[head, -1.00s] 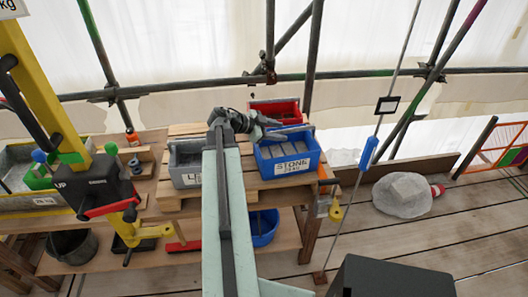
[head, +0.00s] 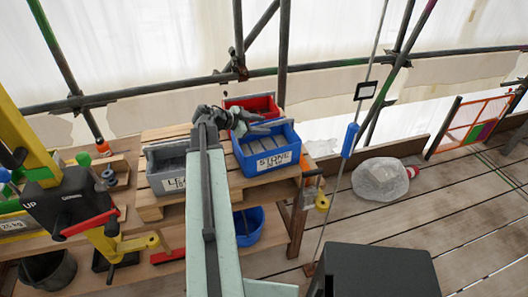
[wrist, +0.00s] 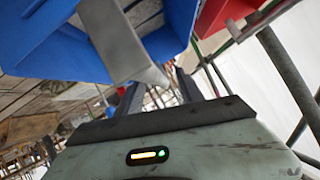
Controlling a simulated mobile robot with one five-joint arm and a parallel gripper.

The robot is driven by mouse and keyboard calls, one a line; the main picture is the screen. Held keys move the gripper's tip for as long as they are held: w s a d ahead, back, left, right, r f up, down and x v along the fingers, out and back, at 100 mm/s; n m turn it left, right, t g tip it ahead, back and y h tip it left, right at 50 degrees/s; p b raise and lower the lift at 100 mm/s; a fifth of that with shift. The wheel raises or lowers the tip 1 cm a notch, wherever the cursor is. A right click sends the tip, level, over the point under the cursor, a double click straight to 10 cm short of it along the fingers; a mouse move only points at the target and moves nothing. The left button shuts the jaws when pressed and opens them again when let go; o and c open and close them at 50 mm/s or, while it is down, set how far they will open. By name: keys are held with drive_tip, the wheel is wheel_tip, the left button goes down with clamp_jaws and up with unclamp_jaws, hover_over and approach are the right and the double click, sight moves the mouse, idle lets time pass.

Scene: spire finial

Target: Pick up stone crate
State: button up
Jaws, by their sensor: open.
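The stone crate (head: 272,160) is a blue open bin with a white STONE label, standing on the wooden pallet right of centre in the head view. Grey pieces lie in it. My gripper (head: 266,125) is over its back-left rim, with open jaws. In the wrist view the crate's blue wall (wrist: 50,45) fills the upper left, close to my gripper (wrist: 160,88). A pale grey piece (wrist: 120,40) hangs across the blue there. I cannot tell whether the jaws touch the crate.
A grey crate (head: 168,182) labelled LE... stands left of it and a red crate (head: 252,103) behind. A blue bucket (head: 248,228) is on the shelf below. A thin pole with a blue sleeve (head: 350,141) and a wrapped bundle (head: 380,180) are to the right.

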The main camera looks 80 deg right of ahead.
drive_tip(key=shift+x, duration=1.1)
drive_tip(key=shift+c, duration=0.5)
clamp_jaws()
